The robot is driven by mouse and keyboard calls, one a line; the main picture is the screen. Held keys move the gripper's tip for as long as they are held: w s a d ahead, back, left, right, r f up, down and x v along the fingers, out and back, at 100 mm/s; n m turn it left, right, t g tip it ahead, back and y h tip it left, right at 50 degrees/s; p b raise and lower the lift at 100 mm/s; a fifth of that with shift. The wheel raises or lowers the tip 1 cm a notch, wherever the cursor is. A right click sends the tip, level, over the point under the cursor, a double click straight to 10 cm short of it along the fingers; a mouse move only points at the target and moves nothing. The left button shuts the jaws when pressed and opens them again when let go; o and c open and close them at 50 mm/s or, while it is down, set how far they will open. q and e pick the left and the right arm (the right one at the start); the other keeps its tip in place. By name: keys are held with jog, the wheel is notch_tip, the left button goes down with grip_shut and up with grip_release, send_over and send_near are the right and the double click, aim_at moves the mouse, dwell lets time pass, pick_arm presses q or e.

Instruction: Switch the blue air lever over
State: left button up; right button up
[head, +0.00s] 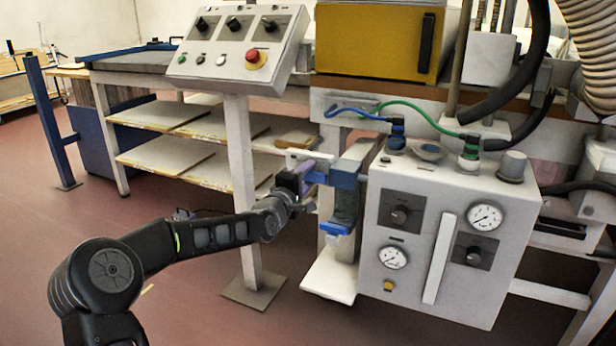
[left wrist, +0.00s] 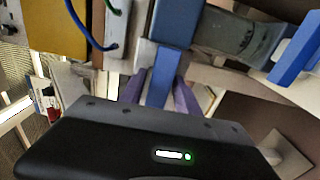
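The blue air lever (left wrist: 158,88) shows in the left wrist view as a narrow blue bar running down from a wider blue body (left wrist: 176,22). In the head view this blue body (head: 345,178) sits at the left side of the grey control box, above a bowl with a blue lower end (head: 335,229). My left gripper (head: 308,172) is at the left of the blue body. In the left wrist view its purple fingers (left wrist: 159,84) lie on either side of the lever, very close to it. Whether they press on it I cannot tell. My right gripper is not in view.
The grey box (head: 408,265) carries gauges, knobs and a white strip. Blue (head: 350,111) and green (head: 418,107) hoses run above it. A button panel (head: 240,47) on a post stands to the left. A white ledge (head: 330,280) lies below the bowl. Open floor is at the lower left.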

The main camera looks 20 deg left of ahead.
pick_arm(q)
jog(key=shift+o, duration=0.7)
jog(key=shift+s, duration=0.15)
jog(key=s+p, duration=0.2)
jog(key=s, duration=0.5)
jog(key=shift+s, duration=0.25)
